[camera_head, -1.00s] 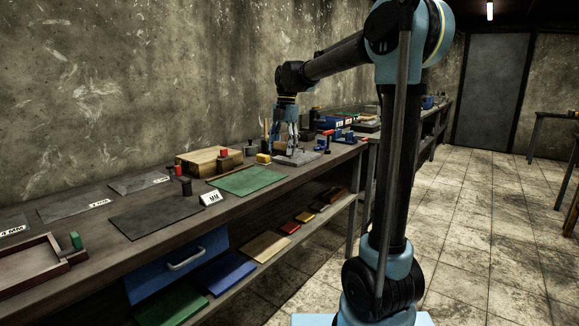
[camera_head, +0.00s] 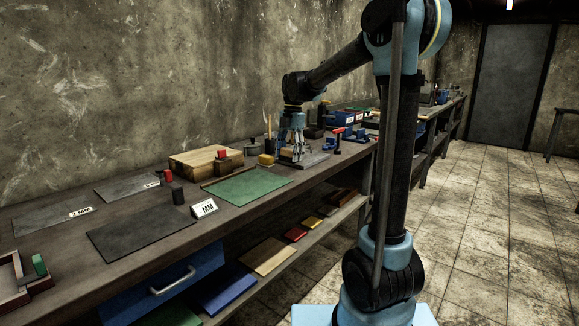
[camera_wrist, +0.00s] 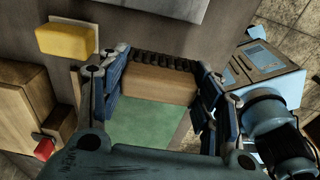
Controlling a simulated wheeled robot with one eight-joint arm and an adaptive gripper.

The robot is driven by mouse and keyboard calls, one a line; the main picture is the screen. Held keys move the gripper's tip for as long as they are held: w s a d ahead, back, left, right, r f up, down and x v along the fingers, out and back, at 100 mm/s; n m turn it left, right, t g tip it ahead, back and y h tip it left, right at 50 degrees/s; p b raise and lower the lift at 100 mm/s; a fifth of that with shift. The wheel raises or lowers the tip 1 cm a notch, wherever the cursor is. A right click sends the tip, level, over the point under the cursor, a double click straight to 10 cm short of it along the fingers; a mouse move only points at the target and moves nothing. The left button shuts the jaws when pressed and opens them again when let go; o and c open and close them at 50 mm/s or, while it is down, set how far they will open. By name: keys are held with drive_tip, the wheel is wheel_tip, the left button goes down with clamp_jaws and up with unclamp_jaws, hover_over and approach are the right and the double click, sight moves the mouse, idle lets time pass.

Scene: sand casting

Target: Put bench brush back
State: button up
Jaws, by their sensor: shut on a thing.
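The bench brush (camera_wrist: 158,84) is a wooden block with a row of dark bristles. In the wrist view it lies crosswise between the blue fingers of my gripper (camera_wrist: 164,80), which is shut on its two ends. In the head view my gripper (camera_head: 291,146) points down over the bench, between the green mat (camera_head: 250,185) and a grey slab (camera_head: 316,162). The brush cannot be made out there among the fingers. In the wrist view the green mat (camera_wrist: 150,125) shows below the brush and the grey slab (camera_wrist: 165,8) above it. Its height over the bench is unclear.
A yellow block (camera_wrist: 67,40) lies left of my gripper in the wrist view. A wooden box (camera_head: 200,161), a pot (camera_head: 253,147) and a pencil holder (camera_head: 269,144) stand nearby. The green mat is bare.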

sight(289, 172)
drive_tip(key=shift+s+f, duration=0.1)
drive_tip(key=shift+f, duration=2.1)
drive_tip(key=o, duration=1.1)
wheel_tip(289, 172, up, 12)
drive_tip(key=d, duration=0.1)
drive_tip(key=s+d+f+m, duration=0.3)
drive_tip(key=s+d+m, duration=0.4)
drive_tip(key=s, duration=0.1)
drive_tip(key=s+d+f+m+t, duration=0.1)
drive_tip(key=s+d+f+m, duration=0.3)
drive_tip(key=s+f+m, duration=0.3)
drive_tip(key=s+d+f+m+t, duration=0.1)
drive_tip(key=s+d+f+m, duration=0.4)
drive_tip(key=s+f+m, duration=0.2)
drive_tip(key=s+d+f+m+t+h, duration=0.1)
drive_tip(key=s+d+f+m, duration=0.3)
drive_tip(key=s+f+m, duration=0.3)
drive_tip(key=shift+s+d+f, duration=0.15)
drive_tip(key=shift+s+f, duration=0.15)
drive_tip(key=shift+s, duration=0.45)
drive_tip(key=shift+s+d+f, duration=0.15)
drive_tip(key=shift+s+f, duration=0.15)
drive_tip(key=shift+s, duration=0.45)
